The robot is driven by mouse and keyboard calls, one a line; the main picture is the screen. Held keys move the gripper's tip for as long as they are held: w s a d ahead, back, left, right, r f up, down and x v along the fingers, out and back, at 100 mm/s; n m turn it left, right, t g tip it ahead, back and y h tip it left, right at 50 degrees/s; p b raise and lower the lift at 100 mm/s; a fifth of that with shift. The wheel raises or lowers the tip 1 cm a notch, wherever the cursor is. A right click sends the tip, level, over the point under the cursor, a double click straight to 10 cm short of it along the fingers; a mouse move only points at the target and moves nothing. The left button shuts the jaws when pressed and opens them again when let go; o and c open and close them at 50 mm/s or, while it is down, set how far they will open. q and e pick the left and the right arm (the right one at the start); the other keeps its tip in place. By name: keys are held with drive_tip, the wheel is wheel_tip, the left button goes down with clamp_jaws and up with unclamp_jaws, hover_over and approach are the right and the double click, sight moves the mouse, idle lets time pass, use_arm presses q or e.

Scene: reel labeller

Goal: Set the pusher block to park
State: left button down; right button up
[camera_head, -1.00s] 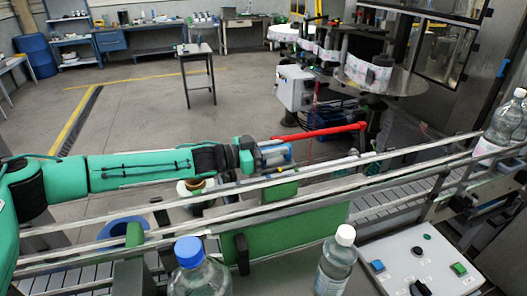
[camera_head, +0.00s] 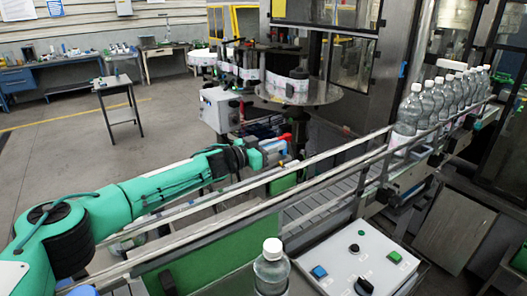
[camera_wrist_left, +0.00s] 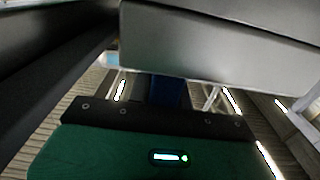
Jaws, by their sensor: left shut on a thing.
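The pusher block appears to be the green block (camera_head: 285,182) between the conveyor rails, partly hidden by the near rail. In the left wrist view a green block (camera_wrist_left: 150,155) with a black bolted strip fills the bottom, above ribbed slats. My left gripper (camera_head: 277,150) is directly above the block in the head view and shut on it. The exact contact is hidden behind the gripper and rail. A pale grey part fills the top of the wrist view, close to the camera. My right gripper is not in view.
Several clear bottles (camera_head: 407,112) stand in a row on the conveyor at the right. A single bottle (camera_head: 271,268) stands at the front, left of a control panel (camera_head: 355,262) with buttons. Metal rails (camera_head: 330,168) run along the belt. The labelling machine's round table (camera_head: 300,94) stands behind.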

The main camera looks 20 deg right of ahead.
use_arm(q)
drive_tip(key=shift+d, duration=0.3)
drive_tip(key=shift+w+r, duration=0.1)
drive_tip(key=shift+r, duration=0.05)
drive_tip(key=c, duration=1.5)
unclamp_jaws()
drive_tip(key=shift+o, duration=1.1)
drive_tip(key=shift+d, duration=0.25)
drive_tip(key=shift+a+f+b, duration=0.25)
drive_tip(key=shift+a+b, duration=0.1)
drive_tip(key=shift+a, duration=0.55)
drive_tip(key=b+v, duration=0.3)
drive_tip(key=v, duration=0.9)
drive_tip(key=shift+b, duration=0.4)
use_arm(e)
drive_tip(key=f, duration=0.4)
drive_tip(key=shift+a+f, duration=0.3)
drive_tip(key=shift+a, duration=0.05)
use_arm(q)
drive_tip(key=shift+r, duration=0.15)
